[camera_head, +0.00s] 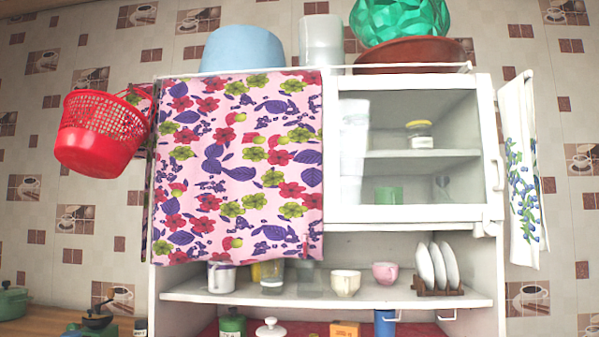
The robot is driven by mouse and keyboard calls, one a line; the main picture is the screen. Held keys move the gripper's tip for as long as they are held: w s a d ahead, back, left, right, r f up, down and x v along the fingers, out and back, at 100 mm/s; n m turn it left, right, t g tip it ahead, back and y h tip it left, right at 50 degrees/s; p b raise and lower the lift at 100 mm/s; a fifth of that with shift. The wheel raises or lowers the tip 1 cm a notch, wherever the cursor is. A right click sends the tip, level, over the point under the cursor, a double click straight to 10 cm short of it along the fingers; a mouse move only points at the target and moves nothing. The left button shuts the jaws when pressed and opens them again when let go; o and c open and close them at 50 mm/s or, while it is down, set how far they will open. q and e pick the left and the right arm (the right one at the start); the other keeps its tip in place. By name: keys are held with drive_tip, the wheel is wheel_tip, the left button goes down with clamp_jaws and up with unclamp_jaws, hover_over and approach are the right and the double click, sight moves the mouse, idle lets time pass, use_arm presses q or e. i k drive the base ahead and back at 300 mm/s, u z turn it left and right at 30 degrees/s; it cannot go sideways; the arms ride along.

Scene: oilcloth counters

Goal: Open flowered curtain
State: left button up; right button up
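The flowered curtain (238,165) is pink with red, purple and green flowers. It hangs flat over the left half of the white wall cabinet, from the top rail down to just above the open shelf. What is behind it is hidden. Neither of my grippers shows in the head view.
The cabinet's right glass door (408,150) appears shut. A red basket (98,135) hangs at the cabinet's left side and a blue-patterned towel (524,180) at its right. Cups, jars and a plate rack (438,290) stand on the open shelf (310,297). Bowls sit on top.

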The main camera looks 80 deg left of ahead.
sight(238, 174)
drive_tip(key=u, duration=2.85)
drive_tip(key=k, duration=0.2)
drive_tip(key=i, duration=0.2)
